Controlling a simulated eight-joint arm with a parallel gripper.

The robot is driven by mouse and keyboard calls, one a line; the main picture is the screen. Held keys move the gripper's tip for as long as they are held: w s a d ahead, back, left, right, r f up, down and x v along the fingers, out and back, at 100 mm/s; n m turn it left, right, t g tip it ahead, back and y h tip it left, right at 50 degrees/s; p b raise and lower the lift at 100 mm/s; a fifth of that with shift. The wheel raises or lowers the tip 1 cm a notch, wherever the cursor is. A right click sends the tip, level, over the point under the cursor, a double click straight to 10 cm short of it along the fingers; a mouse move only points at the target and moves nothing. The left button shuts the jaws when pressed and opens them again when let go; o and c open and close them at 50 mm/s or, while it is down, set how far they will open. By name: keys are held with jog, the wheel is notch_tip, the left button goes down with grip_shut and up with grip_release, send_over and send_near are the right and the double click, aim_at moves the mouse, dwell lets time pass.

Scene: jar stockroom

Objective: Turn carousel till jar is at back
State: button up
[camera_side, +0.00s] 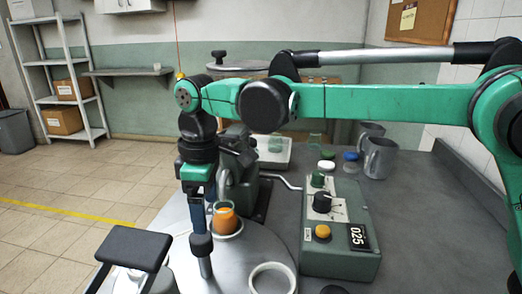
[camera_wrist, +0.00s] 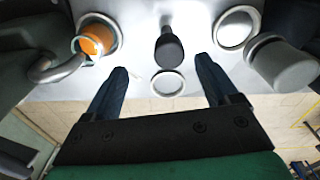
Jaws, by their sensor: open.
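The carousel is a grey disc (camera_side: 236,252) low in the side view, also seen in the wrist view (camera_wrist: 200,28). A glass jar with orange contents (camera_side: 225,221) sits upright in a ring seat on it, right of my gripper; in the wrist view the jar (camera_wrist: 95,40) is at upper left. A dark-capped upright peg (camera_side: 201,246) stands on the disc; its cap (camera_wrist: 168,50) shows between and just ahead of my fingertips. My gripper (camera_side: 197,222) is open, fingers pointing down above the peg, and holds nothing in the wrist view (camera_wrist: 162,68). Whether a finger touches the peg is unclear.
An empty ring seat (camera_side: 272,279) is at the disc's front. Grey mugs (camera_side: 379,157) and a scale (camera_side: 272,152) are behind. A black-topped stand (camera_side: 134,247) is at left.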

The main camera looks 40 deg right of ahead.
aim_at(200, 238)
jog(key=shift+w+a+f+n, duration=0.1)
jog(key=shift+a+f+n, duration=0.35)
jog(key=shift+a, duration=0.35)
jog(key=shift+f, duration=2.75)
grip_shut()
